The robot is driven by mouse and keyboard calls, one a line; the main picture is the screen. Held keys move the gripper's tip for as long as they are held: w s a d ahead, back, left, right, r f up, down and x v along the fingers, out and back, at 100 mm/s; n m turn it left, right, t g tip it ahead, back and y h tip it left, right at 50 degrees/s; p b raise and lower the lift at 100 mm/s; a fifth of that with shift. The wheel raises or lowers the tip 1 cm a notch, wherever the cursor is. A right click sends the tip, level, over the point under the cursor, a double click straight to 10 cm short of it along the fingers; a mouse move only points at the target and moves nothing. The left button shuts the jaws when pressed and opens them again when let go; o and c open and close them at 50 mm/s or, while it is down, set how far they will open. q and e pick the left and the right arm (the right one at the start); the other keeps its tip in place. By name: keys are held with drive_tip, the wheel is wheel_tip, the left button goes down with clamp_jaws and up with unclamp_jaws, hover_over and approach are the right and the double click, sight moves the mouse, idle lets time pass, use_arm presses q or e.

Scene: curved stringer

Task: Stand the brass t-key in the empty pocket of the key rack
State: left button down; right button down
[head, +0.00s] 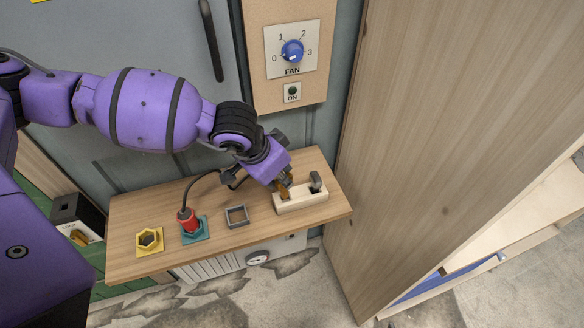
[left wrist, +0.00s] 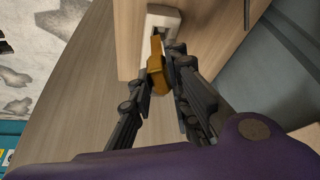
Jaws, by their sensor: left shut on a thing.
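The brass t-key (head: 285,191) is held by my left gripper (head: 284,182) over the left end of the pale key rack (head: 302,205). In the left wrist view my left gripper (left wrist: 160,82) is shut on the brass t-key (left wrist: 156,68), with a finger on either side. The key's far end is at the dark pocket of the key rack (left wrist: 166,20). I cannot tell whether the tip is inside the pocket or just above it. A dark grey key (head: 316,182) stands in the rack's right pocket. My right gripper is not in view.
The rack stands near the right end of a wooden shelf (head: 262,229). To its left are a grey square frame (head: 237,216), a red plug (head: 187,219) on a teal base and a yellow hexagonal socket (head: 149,241). A tall wooden panel (head: 420,130) rises to the right.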

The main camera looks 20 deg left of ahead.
use_arm(q)
drive_tip(key=shift+w+f, duration=0.65)
drive_tip(key=shift+f, duration=0.15)
wheel_tip(320, 180, down, 2)
drive_tip(key=shift+f, duration=0.5)
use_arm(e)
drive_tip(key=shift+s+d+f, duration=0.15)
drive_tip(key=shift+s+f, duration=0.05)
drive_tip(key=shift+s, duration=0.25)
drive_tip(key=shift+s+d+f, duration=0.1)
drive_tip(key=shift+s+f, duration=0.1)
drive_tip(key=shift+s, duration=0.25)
